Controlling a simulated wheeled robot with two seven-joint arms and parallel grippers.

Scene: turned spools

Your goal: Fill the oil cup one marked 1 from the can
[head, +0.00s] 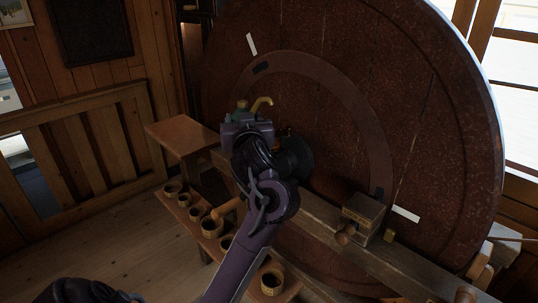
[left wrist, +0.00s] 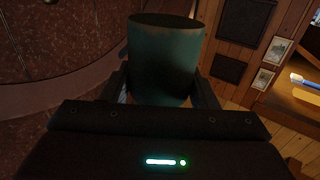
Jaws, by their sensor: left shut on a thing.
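The can (head: 241,108) is a green-teal vessel with a yellow spout (head: 262,103) that reaches up and to the right. My left gripper (head: 244,120) is shut on it, in front of the big wheel. In the left wrist view the can (left wrist: 165,60) stands between the two fingers, its dark top showing; its spout is hidden there. A small brass piece (head: 288,131) shows just right of the gripper, above the dark hub; it may be an oil cup, but no number is readable. My right gripper is not in view.
A huge reddish-brown wheel (head: 420,100) fills the background. A wooden beam (head: 325,222) crosses before it, with a wooden box (head: 363,211) on it. A low bench (head: 212,245) holds several small wooden pots. A small table (head: 180,135) stands at left.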

